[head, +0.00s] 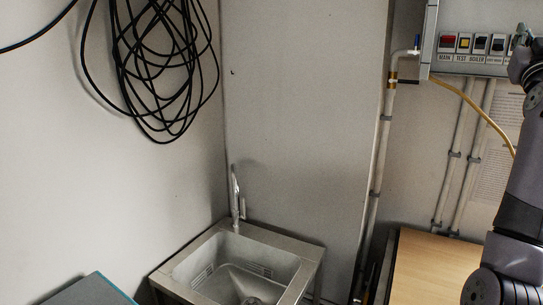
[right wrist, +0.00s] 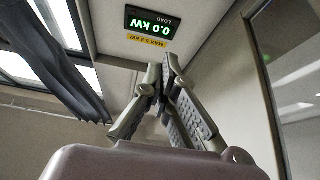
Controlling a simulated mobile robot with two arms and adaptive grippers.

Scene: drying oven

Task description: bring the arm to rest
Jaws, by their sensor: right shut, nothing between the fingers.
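My right arm rises along the right edge of the head view, in front of the wall and partly over the switch panel. Its upper end is cut off by the frame edge. In the right wrist view my right gripper (right wrist: 168,66) points up, its two grey fingers meeting at the tips with nothing between them. It touches nothing that I can see. My left arm and gripper are not in view.
The switch panel (head: 470,68) has labelled switches and a yellow cable. A sink (head: 305,270) stands in the corner, a wooden top (head: 425,270) beside it. A black cable coil (head: 160,80) hangs left. A load display (right wrist: 153,24) overhead reads 0.0 kW.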

